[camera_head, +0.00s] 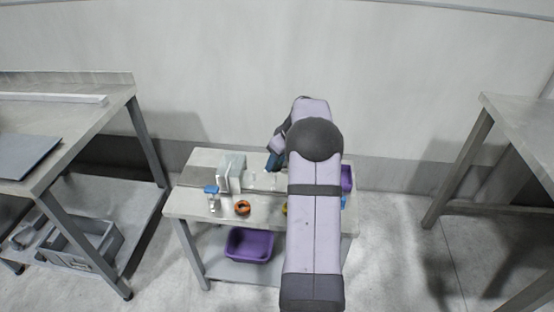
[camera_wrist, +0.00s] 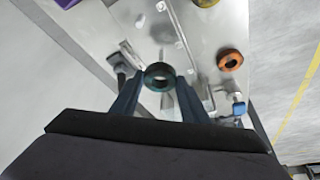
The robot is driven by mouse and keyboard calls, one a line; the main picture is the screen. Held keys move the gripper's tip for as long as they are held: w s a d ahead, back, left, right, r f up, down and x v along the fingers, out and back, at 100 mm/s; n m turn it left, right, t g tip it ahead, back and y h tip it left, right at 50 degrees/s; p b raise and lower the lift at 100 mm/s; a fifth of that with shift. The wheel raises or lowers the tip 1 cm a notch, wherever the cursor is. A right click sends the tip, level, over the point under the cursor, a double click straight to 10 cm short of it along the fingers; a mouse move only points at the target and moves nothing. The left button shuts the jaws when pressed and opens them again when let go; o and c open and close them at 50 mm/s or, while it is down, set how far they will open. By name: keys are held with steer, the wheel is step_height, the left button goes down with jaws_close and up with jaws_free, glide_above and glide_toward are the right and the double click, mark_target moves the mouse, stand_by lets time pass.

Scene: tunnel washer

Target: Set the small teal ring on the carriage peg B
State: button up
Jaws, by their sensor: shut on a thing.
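The small teal ring (camera_wrist: 148,77) is dark teal and sits between the fingertips of my gripper (camera_wrist: 159,80) in the wrist view. The gripper is shut on it, with a finger on each side and the ring's hole showing. In the head view my gripper (camera_head: 274,160) is over the middle of the small table, and the ring cannot be made out there. Short pale pegs stand on the tabletop, one (camera_wrist: 180,43) just beyond the ring in the wrist view. I cannot read any letters, so I cannot tell which is peg B.
An orange ring (camera_head: 242,207) lies near the table's front edge. A pale upright housing (camera_head: 230,172) and a blue-topped fitting (camera_head: 211,190) stand at left. A yellow ring (camera_wrist: 205,2) and a purple container (camera_head: 347,178) are partly hidden. A purple bin (camera_head: 249,243) is below.

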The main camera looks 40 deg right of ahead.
mark_target(278, 165)
steer(key=shift+f+b, duration=0.95)
steer(key=shift+f, duration=0.7)
steer(key=shift+f, duration=0.15)
steer(key=shift+f+b, duration=0.35)
steer(key=shift+b, duration=0.05)
steer(key=shift+f+b, duration=0.9)
steer(key=shift+f, duration=0.3)
stand_by(0.7)
steer(key=o, duration=1.5)
steer(key=shift+r, duration=0.15)
